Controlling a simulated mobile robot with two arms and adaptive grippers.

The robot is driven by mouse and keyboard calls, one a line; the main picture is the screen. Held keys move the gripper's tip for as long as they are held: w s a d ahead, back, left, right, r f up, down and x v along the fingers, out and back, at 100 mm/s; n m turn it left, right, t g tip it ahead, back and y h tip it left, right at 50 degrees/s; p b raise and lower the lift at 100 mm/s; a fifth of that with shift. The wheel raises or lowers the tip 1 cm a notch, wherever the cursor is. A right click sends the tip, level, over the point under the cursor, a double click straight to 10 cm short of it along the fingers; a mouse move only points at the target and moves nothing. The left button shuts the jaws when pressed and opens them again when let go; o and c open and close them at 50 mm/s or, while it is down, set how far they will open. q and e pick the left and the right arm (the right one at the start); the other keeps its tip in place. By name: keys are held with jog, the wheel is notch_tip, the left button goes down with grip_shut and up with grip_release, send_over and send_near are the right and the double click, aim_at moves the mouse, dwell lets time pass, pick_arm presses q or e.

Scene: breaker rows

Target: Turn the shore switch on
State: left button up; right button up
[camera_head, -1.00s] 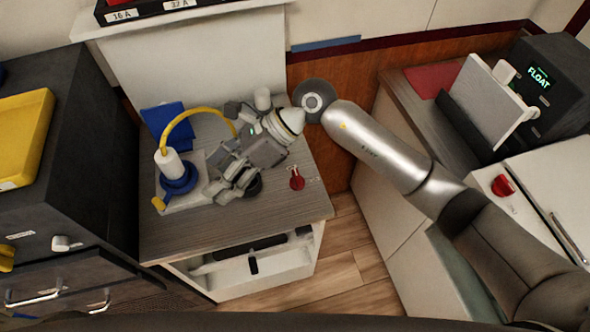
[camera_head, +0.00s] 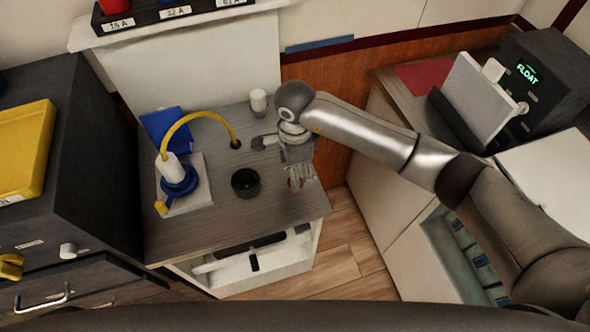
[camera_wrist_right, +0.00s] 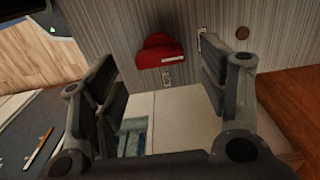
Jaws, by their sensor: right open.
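A red rotary switch (camera_wrist_right: 160,50) with a small pale label sits on the grey wood-grain countertop. In the right wrist view it lies between and beyond the two fingers of my right gripper (camera_wrist_right: 158,68). The gripper is open, empty and apart from the switch as far as that view shows. In the head view my right gripper (camera_head: 300,174) hangs over the front right part of the countertop (camera_head: 280,212) and nearly hides the switch. The writing by the switch and its exact setting cannot be read. My left gripper is not in view.
A white-and-blue device (camera_head: 178,180) with a yellow hose (camera_head: 195,115) stands left on the counter. A black cup-like round part (camera_head: 245,182) is just left of the gripper, and a white cylinder (camera_head: 259,101) stands behind. A FLOAT display unit (camera_head: 527,72) is at right.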

jog(key=shift+f, duration=1.55)
jog(key=shift+c, duration=0.3)
jog(key=c, duration=1)
